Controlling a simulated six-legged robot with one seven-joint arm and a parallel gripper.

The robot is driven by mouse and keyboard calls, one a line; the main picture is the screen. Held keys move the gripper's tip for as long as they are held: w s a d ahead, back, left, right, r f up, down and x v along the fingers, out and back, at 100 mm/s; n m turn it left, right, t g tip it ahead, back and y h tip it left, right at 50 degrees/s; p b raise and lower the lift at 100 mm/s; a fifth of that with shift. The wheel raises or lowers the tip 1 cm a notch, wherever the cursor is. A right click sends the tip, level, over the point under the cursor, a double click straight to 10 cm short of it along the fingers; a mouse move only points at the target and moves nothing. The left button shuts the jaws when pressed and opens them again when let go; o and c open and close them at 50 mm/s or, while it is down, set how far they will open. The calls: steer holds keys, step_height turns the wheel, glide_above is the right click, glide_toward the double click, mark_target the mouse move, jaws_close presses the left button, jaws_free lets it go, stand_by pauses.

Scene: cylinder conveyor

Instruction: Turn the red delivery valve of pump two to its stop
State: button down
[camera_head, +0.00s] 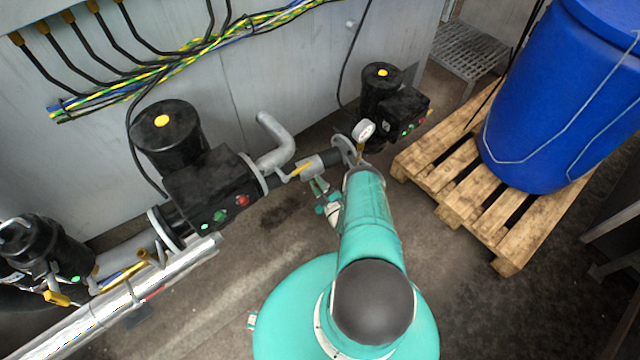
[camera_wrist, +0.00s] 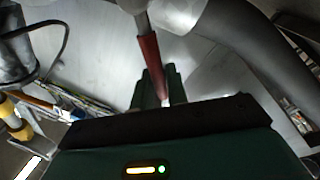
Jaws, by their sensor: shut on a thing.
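A red valve handle (camera_wrist: 149,58) shows in the wrist view, running down from a grey metal stem at the top edge. My gripper (camera_wrist: 160,72) has its two dark green fingers on either side of the handle's lower part and is shut on it. In the head view my gripper (camera_head: 326,198) is low beside the grey pipe, partly hidden by my teal arm. I cannot make out the held handle there. The middle black pump (camera_head: 210,185) stands left of my gripper. Which pump is number two cannot be read.
A smaller black pump (camera_head: 395,105) and a gauge (camera_head: 363,130) stand beyond my gripper. A yellow lever (camera_head: 301,170) sits on the pipe. A wooden pallet (camera_head: 452,212) with a blue drum (camera_head: 560,100) is at right. A silver pipe (camera_head: 125,298) crosses the lower left.

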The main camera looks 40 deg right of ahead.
steer(key=shift+a+f+n, duration=0.25)
steer(key=shift+a+n, duration=0.1)
steer(key=shift+n, duration=0.15)
steer(key=c, duration=1.5)
jaws_free()
steer(key=shift+o, duration=0.2)
